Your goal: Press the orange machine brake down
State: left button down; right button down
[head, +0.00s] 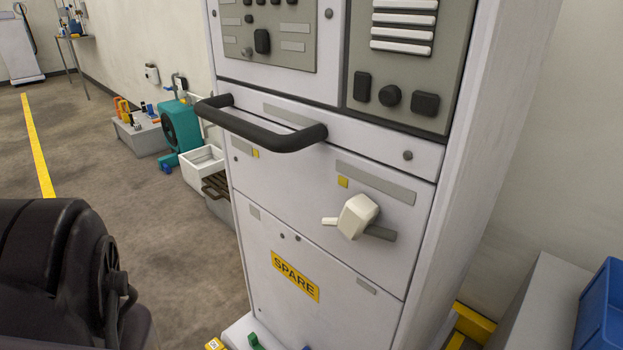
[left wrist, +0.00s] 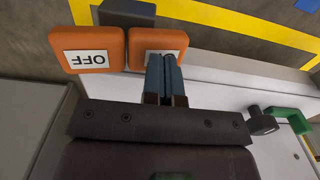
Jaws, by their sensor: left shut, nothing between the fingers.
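In the left wrist view two orange brake pedals sit side by side at the machine's foot. The left pedal (left wrist: 88,50) has a white label reading OFF, upside down in this view. The right pedal (left wrist: 157,40) has a white label mostly covered by my gripper. My left gripper (left wrist: 165,62) is shut and empty, its blue-grey fingertips over the right pedal's near edge. I cannot tell whether they touch it. The white machine (head: 300,210) with a SPARE label stands in the head view; its orange pedals are out of sight there. My right gripper is in neither view.
A black handle bar (head: 262,135) and a cream lever knob (head: 357,216) stick out from the machine front. A grey box (head: 530,300) and blue bin (head: 605,310) stand close at right. Yellow floor marking (left wrist: 220,18) runs past the pedals.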

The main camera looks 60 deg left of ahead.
pick_arm(q)
jog(key=shift+w+r+p, duration=0.25)
jog(key=shift+r+p, duration=0.1)
jog(key=shift+r, duration=0.25)
jog(key=shift+w+r+p, duration=0.2)
jog(key=shift+r+p, duration=0.1)
jog(key=shift+r, duration=0.3)
notch_tip(320, 180, up, 4)
jog(key=p, duration=0.3)
jog(key=shift+s, duration=0.15)
jog(key=shift+s+p, duration=0.2)
jog(key=shift+p, duration=0.1)
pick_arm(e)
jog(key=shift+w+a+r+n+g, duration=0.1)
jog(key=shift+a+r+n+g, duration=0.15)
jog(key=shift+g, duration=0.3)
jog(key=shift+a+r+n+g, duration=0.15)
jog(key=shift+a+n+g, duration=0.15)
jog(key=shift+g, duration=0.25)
pick_arm(q)
jog(key=shift+d, duration=0.1)
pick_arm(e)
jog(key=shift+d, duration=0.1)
